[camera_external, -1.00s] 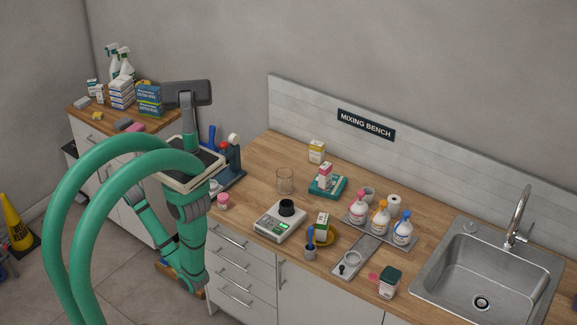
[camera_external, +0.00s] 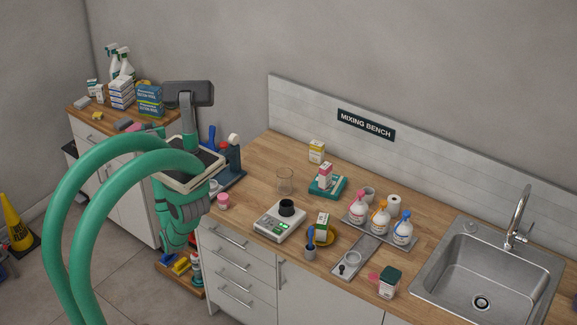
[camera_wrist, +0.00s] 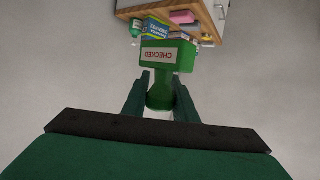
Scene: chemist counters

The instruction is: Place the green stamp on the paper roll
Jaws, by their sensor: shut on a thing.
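In the wrist view my gripper (camera_wrist: 160,95) is shut on the green stamp (camera_wrist: 160,92). The stamp has a round handle between the fingers and a wider block with a pale label reading "CHECKED" upside down in the picture. I hold it clear of any surface, with grey background around it. In the external view the stamp is not discernible, and my arm hides most of the gripper area at the left.
A side counter (camera_external: 87,112) holds boxes and spray bottles.

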